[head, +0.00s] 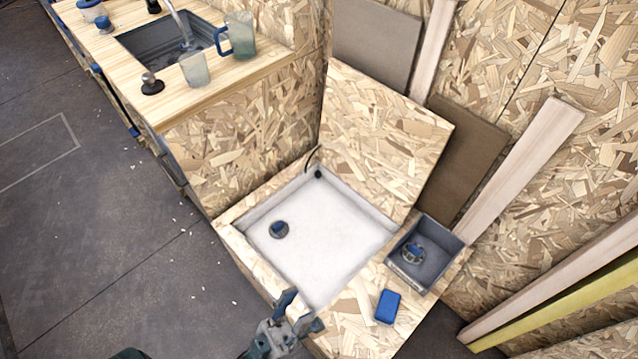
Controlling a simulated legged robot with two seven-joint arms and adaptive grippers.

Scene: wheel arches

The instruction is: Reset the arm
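My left gripper (298,312) is at the bottom centre of the head view, over the near edge of an open wooden box. Its two fingers stand apart with nothing visible between them. My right gripper is not in view.
The open chipboard box (232,243) has a white inside, a raised lid (385,140) and a small round dark-blue object (279,229) in it. A grey bin (456,246) and a blue block (387,306) are at right. A sink counter (230,90) stands upper left.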

